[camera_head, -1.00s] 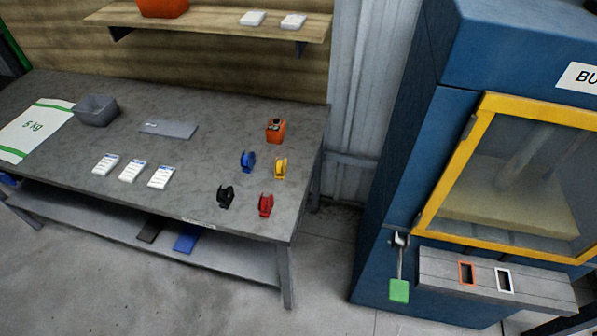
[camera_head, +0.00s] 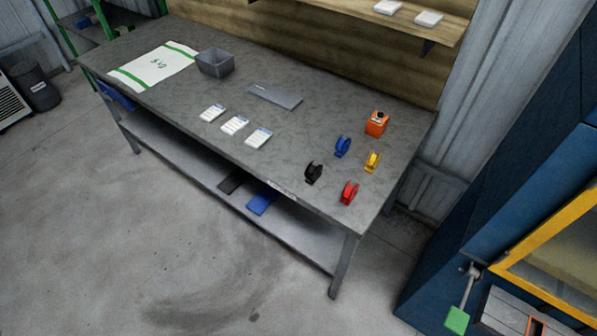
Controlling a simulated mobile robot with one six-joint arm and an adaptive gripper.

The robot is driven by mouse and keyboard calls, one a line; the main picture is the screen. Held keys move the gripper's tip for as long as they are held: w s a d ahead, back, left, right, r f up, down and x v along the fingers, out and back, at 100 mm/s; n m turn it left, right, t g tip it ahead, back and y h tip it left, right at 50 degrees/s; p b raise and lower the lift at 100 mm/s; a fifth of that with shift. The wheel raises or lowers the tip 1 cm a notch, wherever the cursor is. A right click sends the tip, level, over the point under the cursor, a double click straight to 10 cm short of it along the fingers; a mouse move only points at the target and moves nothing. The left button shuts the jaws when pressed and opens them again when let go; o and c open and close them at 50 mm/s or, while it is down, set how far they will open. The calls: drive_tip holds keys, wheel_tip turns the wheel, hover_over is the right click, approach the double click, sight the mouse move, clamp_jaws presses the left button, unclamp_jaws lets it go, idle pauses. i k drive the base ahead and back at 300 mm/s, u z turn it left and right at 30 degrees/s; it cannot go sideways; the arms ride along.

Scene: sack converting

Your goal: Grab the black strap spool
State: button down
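The black strap spool (camera_head: 314,172) stands upright on the grey workbench (camera_head: 300,122), near its front edge toward the right end. A red spool (camera_head: 349,192) stands to its right, closer to the corner. A blue spool (camera_head: 342,146) and a yellow spool (camera_head: 372,161) stand behind them. Nothing covers the black spool. My gripper is not in view.
An orange device (camera_head: 376,124) stands behind the spools. White label packs (camera_head: 235,125), a grey plate (camera_head: 275,96), a grey bin (camera_head: 215,62) and a sack (camera_head: 155,66) lie further left. A blue machine (camera_head: 500,210) stands at right. The floor (camera_head: 150,230) in front is clear.

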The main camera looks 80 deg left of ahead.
sight(313, 170)
drive_tip(key=z, duration=0.15)
drive_tip(key=k, duration=0.15)
drive_tip(key=u, duration=2.9)
drive_tip(key=k, duration=0.6)
drive_tip(key=z, duration=0.15)
drive_tip(key=i, duration=0.45)
drive_tip(key=u, duration=0.05)
